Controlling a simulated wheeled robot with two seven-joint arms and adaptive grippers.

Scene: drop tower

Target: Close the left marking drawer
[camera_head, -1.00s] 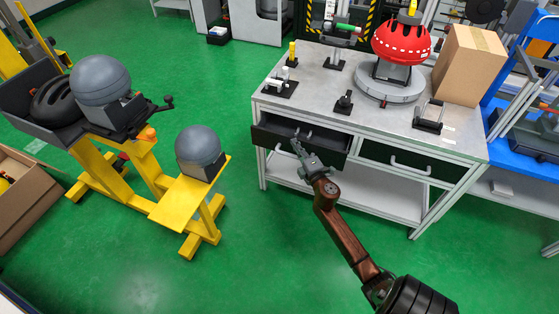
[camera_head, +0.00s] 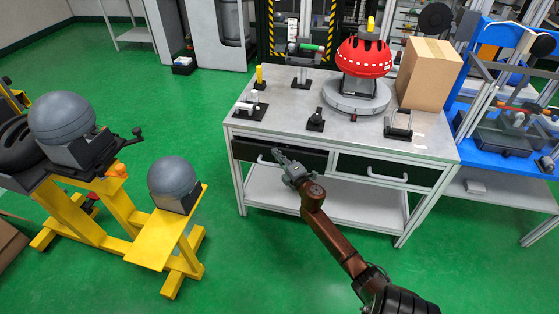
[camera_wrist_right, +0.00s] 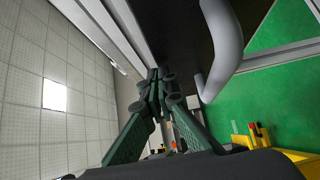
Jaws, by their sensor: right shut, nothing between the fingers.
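The left marking drawer (camera_head: 307,159) is the dark drawer at the left of the workbench front. Its front looks flush or nearly flush with the bench frame; I cannot tell whether a small gap is left. My right gripper (camera_head: 276,153) is shut and empty, with its tips at the drawer front beside the drawer's handle (camera_head: 264,162). In the right wrist view the shut fingertips (camera_wrist_right: 155,80) are close to the dark drawer front (camera_wrist_right: 178,35), beside the curved grey handle (camera_wrist_right: 228,50). Whether they touch the front is unclear. My left gripper is out of view.
The right drawer (camera_head: 412,175) looks shut. The bench top (camera_head: 290,104) holds a red helmet (camera_head: 364,58) on a round stand, a cardboard box (camera_head: 429,75) and small fixtures. A yellow stand (camera_head: 150,252) with grey domes is at left. Green floor is clear before the bench.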

